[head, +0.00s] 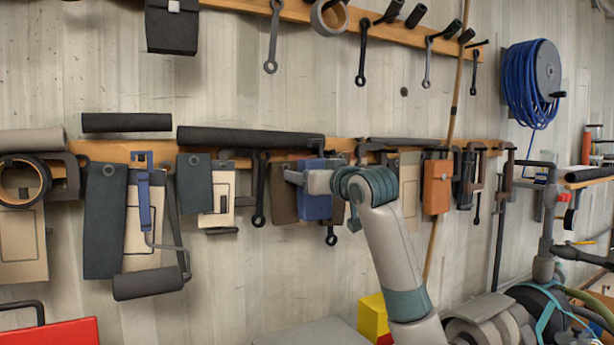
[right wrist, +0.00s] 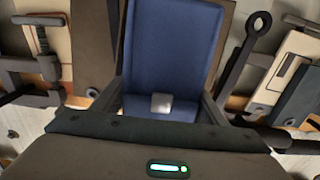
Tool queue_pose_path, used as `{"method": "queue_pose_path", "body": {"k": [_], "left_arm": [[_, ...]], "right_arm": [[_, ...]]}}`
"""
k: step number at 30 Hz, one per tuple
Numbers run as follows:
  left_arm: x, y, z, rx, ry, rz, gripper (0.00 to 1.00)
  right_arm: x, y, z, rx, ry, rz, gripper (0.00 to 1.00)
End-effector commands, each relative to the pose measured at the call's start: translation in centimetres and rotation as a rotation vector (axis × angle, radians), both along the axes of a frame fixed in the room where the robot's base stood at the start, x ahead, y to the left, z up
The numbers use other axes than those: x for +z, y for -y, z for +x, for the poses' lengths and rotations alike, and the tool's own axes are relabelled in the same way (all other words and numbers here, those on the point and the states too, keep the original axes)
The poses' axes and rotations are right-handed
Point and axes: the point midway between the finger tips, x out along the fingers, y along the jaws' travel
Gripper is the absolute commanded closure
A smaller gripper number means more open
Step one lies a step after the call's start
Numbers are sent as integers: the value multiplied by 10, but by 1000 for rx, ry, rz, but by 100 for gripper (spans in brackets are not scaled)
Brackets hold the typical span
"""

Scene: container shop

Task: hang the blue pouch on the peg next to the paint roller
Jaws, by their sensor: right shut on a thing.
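The blue pouch (head: 314,206) is in front of the lower wooden rail, right of the middle of the wall. It also fills the middle of the right wrist view (right wrist: 172,48). My right gripper (head: 312,180) is shut on the pouch, with a finger on either side of it. I cannot tell whether the pouch also touches a peg. The paint roller (head: 148,284) hangs further left, with a dark roller and a blue handle (head: 144,203). The pegs beside it are mostly hidden by hanging things. My left gripper is not in view.
The lower rail (head: 116,152) is crowded. Dark and tan pouches (head: 194,192) hang between the roller and my gripper. A brown pouch (head: 283,194) is close behind the blue one. An orange pouch (head: 436,187) hangs to the right.

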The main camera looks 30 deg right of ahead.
Motion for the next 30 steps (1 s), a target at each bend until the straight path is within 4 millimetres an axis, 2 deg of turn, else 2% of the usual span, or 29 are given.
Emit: {"method": "queue_pose_path", "body": {"k": [11,30], "left_arm": [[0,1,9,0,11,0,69],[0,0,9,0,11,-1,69]], "right_arm": [[0,-13,0,2,1,-1,60],[0,-54,-2,1,2,0,60]]}}
